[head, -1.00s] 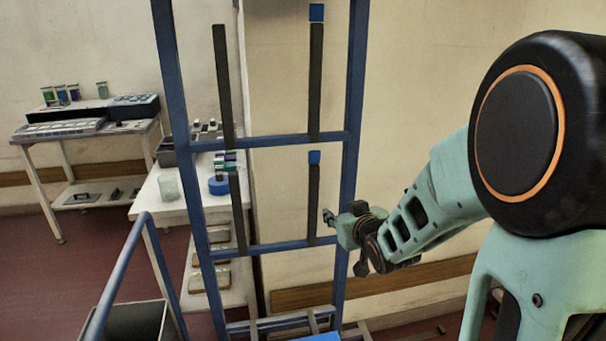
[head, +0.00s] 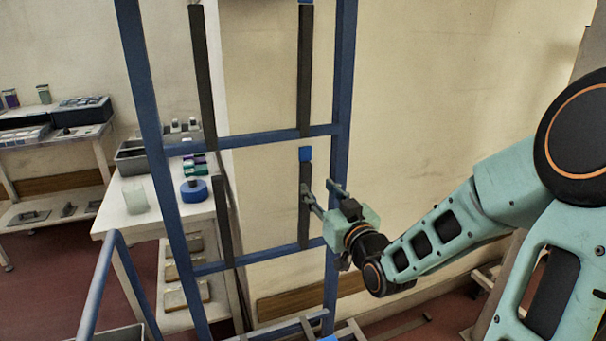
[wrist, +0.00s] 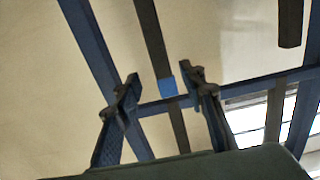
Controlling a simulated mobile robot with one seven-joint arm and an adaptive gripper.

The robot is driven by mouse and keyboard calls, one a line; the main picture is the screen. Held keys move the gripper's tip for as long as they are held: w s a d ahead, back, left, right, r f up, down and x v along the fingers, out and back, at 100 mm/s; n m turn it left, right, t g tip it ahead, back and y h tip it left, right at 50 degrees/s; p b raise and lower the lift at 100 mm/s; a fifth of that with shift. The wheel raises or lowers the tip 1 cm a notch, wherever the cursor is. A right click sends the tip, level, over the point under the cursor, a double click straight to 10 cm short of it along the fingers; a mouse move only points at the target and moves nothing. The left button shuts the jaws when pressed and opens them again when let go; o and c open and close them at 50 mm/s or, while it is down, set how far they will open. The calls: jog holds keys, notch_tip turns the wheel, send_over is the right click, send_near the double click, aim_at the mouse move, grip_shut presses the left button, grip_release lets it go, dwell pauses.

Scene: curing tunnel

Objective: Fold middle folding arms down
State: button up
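A blue rack frame (head: 162,185) stands upright ahead. In its middle section a dark folding arm (head: 304,205) with a blue tip (head: 305,154) stands upright at right, and another dark folding arm (head: 222,222) stands upright at left. My gripper (head: 323,191) is open beside the right middle arm, below its blue tip; one finger overlaps the arm in the head view. In the wrist view the fingers (wrist: 164,92) are spread, with a blue tip (wrist: 167,87) and dark bar (wrist: 153,42) seen between them. I cannot tell whether they touch.
Upper folding arms (head: 304,75) also stand upright above the crossbar (head: 265,137). Behind the rack at left is a white table (head: 112,215) with a blue roll (head: 194,190) and a glass jar (head: 135,199). A beige wall lies behind; space right of the rack is mostly clear.

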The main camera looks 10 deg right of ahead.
aim_at(307, 175)
jog(key=w, duration=0.3)
jog(key=w+a, duration=0.1)
jog(key=w, duration=0.2)
jog(key=w+a, duration=0.1)
jog(key=w, duration=0.2)
jog(key=shift+w+b, duration=0.3)
jog(key=shift+c, duration=0.6)
grip_shut()
